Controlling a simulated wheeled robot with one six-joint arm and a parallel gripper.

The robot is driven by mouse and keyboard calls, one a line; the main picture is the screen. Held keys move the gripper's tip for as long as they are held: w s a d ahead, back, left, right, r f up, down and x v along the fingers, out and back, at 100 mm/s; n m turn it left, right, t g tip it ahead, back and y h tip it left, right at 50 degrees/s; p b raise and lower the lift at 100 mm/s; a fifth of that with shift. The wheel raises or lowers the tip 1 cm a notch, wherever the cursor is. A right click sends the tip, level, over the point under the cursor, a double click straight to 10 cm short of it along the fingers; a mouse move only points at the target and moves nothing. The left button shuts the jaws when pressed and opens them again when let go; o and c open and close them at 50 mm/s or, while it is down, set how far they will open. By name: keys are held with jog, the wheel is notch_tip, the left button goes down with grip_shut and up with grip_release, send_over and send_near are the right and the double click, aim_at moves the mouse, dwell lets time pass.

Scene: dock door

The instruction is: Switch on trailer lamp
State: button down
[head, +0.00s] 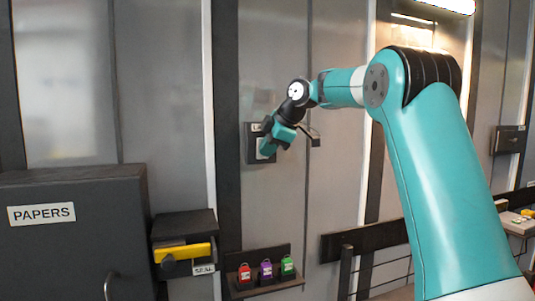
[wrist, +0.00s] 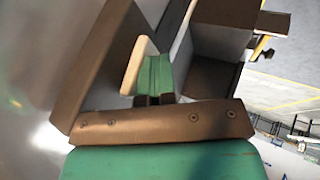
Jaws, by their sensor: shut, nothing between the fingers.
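A dark switch box (head: 252,158) with a label partly hidden at its top is on the grey wall in the head view. A pale plate (head: 261,146) shows in it, partly covered by my gripper (head: 267,149). My gripper is shut and empty, in front of the box; I cannot tell whether it touches. In the wrist view the green shut fingers (wrist: 157,76) have a pale piece (wrist: 137,64) beside them. A bright lamp (head: 446,4) shows at the top right of the head view; I cannot tell whether it is the trailer lamp.
A dark cabinet marked PAPERS (head: 75,240) stands at left, beside a box with a yellow handle (head: 186,252). Red (head: 244,273), purple (head: 266,269) and green (head: 287,266) padlock-like items sit on a low shelf. A dark rail (head: 362,241) runs at lower right.

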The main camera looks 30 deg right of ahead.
jog(key=shift+r, duration=0.15)
jog(key=shift+r+p, duration=0.8)
jog(key=shift+r, duration=0.05)
jog(key=s+a+f+p+v, duration=0.1)
jog(key=v, duration=1.1)
jog(key=shift+s, duration=0.5)
jog(key=shift+a+r, duration=0.1)
